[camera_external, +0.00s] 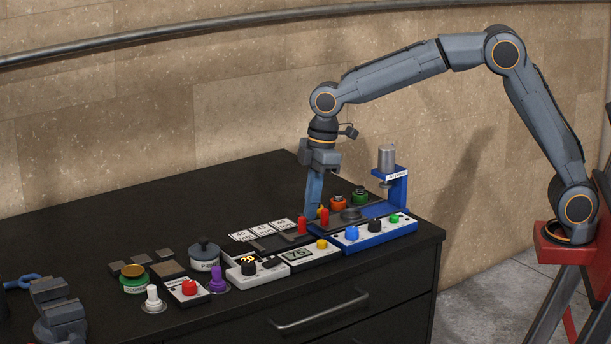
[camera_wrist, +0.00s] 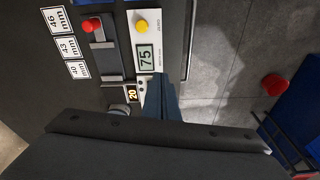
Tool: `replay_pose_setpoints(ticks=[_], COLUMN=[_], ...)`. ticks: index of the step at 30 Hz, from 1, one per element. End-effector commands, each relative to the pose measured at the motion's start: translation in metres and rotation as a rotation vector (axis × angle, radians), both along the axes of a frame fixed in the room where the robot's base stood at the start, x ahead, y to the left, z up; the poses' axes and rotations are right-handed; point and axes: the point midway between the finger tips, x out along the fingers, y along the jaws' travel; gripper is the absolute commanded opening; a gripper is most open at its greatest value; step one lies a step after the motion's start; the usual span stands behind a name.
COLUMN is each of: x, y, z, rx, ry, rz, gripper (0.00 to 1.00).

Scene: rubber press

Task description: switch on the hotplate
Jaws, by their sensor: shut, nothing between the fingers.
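A white unit with a lit "20" display and a black knob (camera_external: 249,268) sits near the front of the black bench. It looks like the hotplate, though I see no label saying so. Its "20" display (camera_wrist: 132,93) also shows in the wrist view, with the knob partly hidden by my gripper body. My gripper (camera_external: 313,211) points down, shut and empty, behind and right of that unit, near the red handles. In the wrist view its blue fingers (camera_wrist: 160,80) show beside the "75" display. I cannot tell whether the fingertips touch anything.
A white unit with a "75" display and yellow button (camera_external: 321,244) adjoins it. A blue press (camera_external: 398,192) with several buttons stands right. The bench's back left is clear.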

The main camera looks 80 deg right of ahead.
Motion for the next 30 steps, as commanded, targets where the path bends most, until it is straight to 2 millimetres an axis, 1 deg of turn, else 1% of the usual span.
replay_pose_setpoints(ticks=[1,3,6,9,13,23,26,30], x=[0.014,0.03,0.046,0.056,0.061,0.061,0.061,0.063], y=[0.006,0.012,0.019,0.023,0.025,0.025,0.026,0.029], z=[0.01,0.021,0.033,0.04,0.045,0.044,0.04,0.023], rx=[0.004,0.008,0.012,0.014,0.016,0.016,0.016,0.016], ry=[-0.01,-0.023,-0.037,-0.046,-0.052,-0.052,-0.051,-0.049], rz=[0.033,0.078,0.128,0.16,0.179,0.18,0.179,0.179], gripper=[0.0,0.0,0.0,0.0,0.0,0.0,0.0,0.0])
